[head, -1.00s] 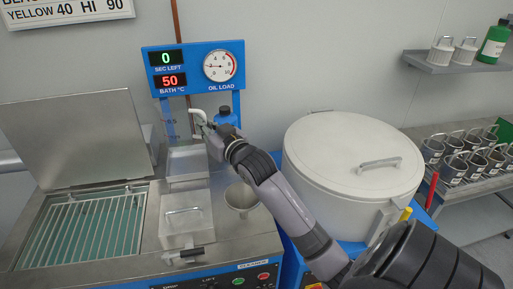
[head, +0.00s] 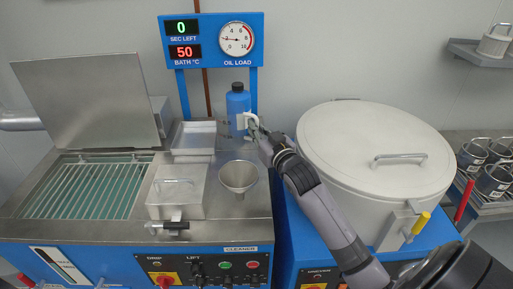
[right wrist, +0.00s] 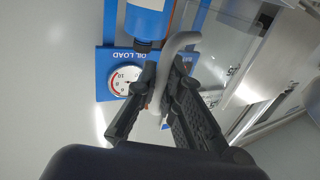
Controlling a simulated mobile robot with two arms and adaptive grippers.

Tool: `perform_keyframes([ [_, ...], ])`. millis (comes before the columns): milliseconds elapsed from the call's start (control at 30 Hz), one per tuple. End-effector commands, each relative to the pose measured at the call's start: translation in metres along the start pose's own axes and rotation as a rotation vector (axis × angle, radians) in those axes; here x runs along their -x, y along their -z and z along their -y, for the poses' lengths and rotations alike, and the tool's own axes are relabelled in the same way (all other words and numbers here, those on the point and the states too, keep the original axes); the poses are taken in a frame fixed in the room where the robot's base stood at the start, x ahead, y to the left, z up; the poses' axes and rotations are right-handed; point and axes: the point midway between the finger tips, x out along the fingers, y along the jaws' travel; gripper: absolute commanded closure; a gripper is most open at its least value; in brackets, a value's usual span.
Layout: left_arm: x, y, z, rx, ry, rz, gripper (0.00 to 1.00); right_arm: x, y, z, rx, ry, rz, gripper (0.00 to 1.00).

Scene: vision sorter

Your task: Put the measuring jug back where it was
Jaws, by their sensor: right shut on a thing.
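The measuring jug (head: 242,121) is clear with a whitish handle. In the head view it is at the back of the cleaner's top, in front of the blue bottle. My right gripper (head: 253,128) is on its handle. In the right wrist view the fingers of the right gripper (right wrist: 161,88) are shut on the pale curved handle of the jug (right wrist: 168,62), and the clear body with graduation marks lies to the right. Whether the jug's base touches the surface below cannot be told. My left gripper is not in view.
The blue bottle (head: 237,106) stands close behind the jug. A funnel (head: 238,177), a lidded metal box (head: 177,192) and a shallow tray (head: 194,138) are on the cleaner. The open basket bath (head: 88,188) is left. A large lidded drum (head: 374,155) stands right.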

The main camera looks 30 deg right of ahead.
Motion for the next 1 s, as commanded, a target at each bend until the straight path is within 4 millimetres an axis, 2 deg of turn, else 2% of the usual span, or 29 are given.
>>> perform_keyframes([
  [67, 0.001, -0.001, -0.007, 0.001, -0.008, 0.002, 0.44, 0.001, -0.014, 0.001, -0.002, 0.0, 0.002, 1.0],
  [200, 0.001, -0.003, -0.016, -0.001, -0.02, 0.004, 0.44, 0.0, -0.024, 0.0, 0.001, 0.0, -0.002, 1.0],
  [500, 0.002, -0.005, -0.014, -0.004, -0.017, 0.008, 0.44, 0.001, -0.064, 0.0, 0.0, 0.0, -0.001, 1.0],
  [933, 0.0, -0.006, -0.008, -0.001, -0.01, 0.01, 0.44, 0.001, -0.071, 0.0, 0.0, 0.001, -0.003, 1.0],
  [967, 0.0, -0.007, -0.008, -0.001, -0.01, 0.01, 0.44, 0.001, -0.072, 0.0, 0.001, 0.001, -0.002, 0.91],
  [1000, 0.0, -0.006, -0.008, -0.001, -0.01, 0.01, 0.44, 0.001, -0.071, 0.0, 0.001, 0.001, -0.002, 0.89],
])
